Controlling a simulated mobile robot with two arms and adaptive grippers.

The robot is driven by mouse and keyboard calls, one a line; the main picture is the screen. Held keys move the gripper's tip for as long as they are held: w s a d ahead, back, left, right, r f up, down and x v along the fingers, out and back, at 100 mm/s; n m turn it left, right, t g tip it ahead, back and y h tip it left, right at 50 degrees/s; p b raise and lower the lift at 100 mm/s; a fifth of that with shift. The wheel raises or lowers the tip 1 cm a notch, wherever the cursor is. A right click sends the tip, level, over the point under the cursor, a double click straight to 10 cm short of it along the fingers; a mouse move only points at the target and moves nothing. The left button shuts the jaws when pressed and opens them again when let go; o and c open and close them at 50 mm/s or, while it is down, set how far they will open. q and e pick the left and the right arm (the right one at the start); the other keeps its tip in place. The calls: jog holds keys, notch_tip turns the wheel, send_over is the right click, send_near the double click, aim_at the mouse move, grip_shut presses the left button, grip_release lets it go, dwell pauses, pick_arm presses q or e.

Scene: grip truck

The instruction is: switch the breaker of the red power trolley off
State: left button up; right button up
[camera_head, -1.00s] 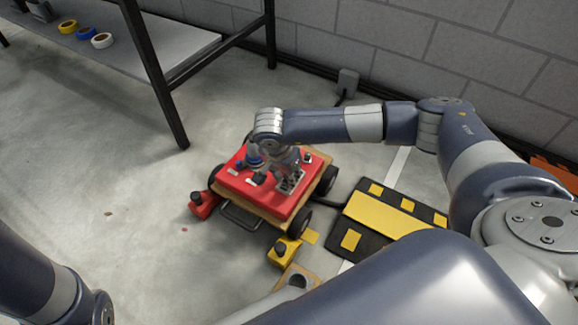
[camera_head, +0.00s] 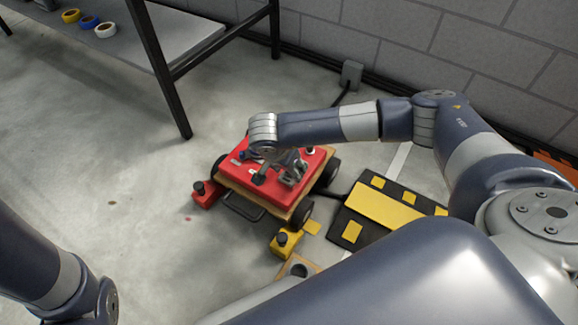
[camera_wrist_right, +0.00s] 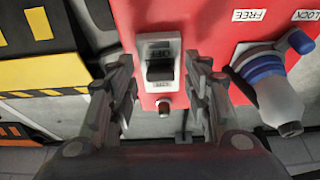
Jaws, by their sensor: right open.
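The red power trolley (camera_head: 268,188) stands on the floor in the middle of the head view, with black wheels and a wooden-edged base. In the right wrist view its red top (camera_wrist_right: 215,22) fills the upper middle. The breaker, a black rocker switch (camera_wrist_right: 160,68) in a pale plate, sits between the fingers of my right gripper (camera_wrist_right: 163,98). The gripper is open, with one finger on each side of the breaker, and I cannot tell whether it touches. In the head view my right gripper (camera_head: 283,176) is over the trolley top. My left gripper is out of view.
A blue-collared knob (camera_wrist_right: 272,85) with FREE and LOCK labels is right of the breaker. A red block (camera_head: 206,194) and a yellow block (camera_head: 285,242) are beside the trolley. A black-and-yellow ramp (camera_head: 385,212) lies to the right. A shelf (camera_head: 175,40) stands behind.

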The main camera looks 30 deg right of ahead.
jog(key=v, duration=1.2)
jog(key=shift+a, duration=0.1)
